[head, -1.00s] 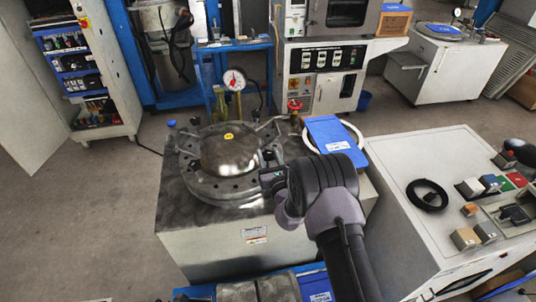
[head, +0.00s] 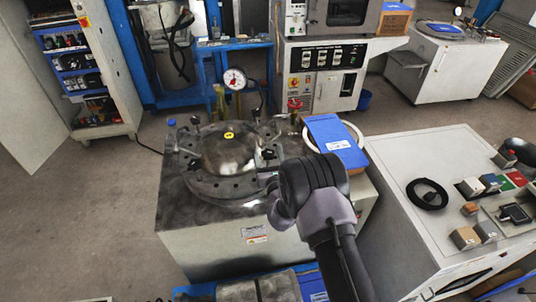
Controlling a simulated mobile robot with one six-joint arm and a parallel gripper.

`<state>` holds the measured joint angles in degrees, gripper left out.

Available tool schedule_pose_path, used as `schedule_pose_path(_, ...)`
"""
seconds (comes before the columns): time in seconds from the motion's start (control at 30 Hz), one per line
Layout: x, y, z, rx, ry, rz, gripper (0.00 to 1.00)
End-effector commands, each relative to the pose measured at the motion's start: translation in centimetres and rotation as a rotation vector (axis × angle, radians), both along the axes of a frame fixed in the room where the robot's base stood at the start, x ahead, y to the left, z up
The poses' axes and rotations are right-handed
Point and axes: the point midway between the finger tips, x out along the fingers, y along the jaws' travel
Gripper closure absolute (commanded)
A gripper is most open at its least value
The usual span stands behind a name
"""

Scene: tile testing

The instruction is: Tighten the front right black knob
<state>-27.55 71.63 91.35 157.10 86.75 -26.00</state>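A round steel pressure vessel (head: 201,184) with a domed lid (head: 229,152) sits on a grey metal cabinet, with clamp arms and knobs around its rim. The front right black knob (head: 268,153) stands upright at the right side of the lid. My gripper (head: 267,176) is just below this knob in the picture, beside the vessel's right rim. My dark wrist hides most of the gripper, so its fingers and any contact with the knob cannot be made out. A back right knob (head: 256,114) shows beyond the lid.
A pressure gauge (head: 235,79) rises behind the vessel, near a red valve handle (head: 295,104). A white control cabinet (head: 405,217) stands at the right. Open floor lies at the left.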

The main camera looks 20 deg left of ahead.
Motion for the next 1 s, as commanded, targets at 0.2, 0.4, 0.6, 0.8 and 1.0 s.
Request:
schedule_pose_path(0.2,-0.2,-0.1,0.0,0.0,0.0,0.0,0.39)
schedule_pose_path(0.4,-3.7,-1.7,0.2,-0.002,0.005,0.0,0.39)
schedule_pose_path(0.6,-9.5,-4.5,0.2,-0.003,0.005,0.001,0.39)
schedule_pose_path(0.8,-14.1,-6.6,0.0,-0.003,0.003,0.002,0.39)
schedule_pose_path(1.0,-15.8,-7.4,0.0,-0.001,0.002,0.001,0.39)
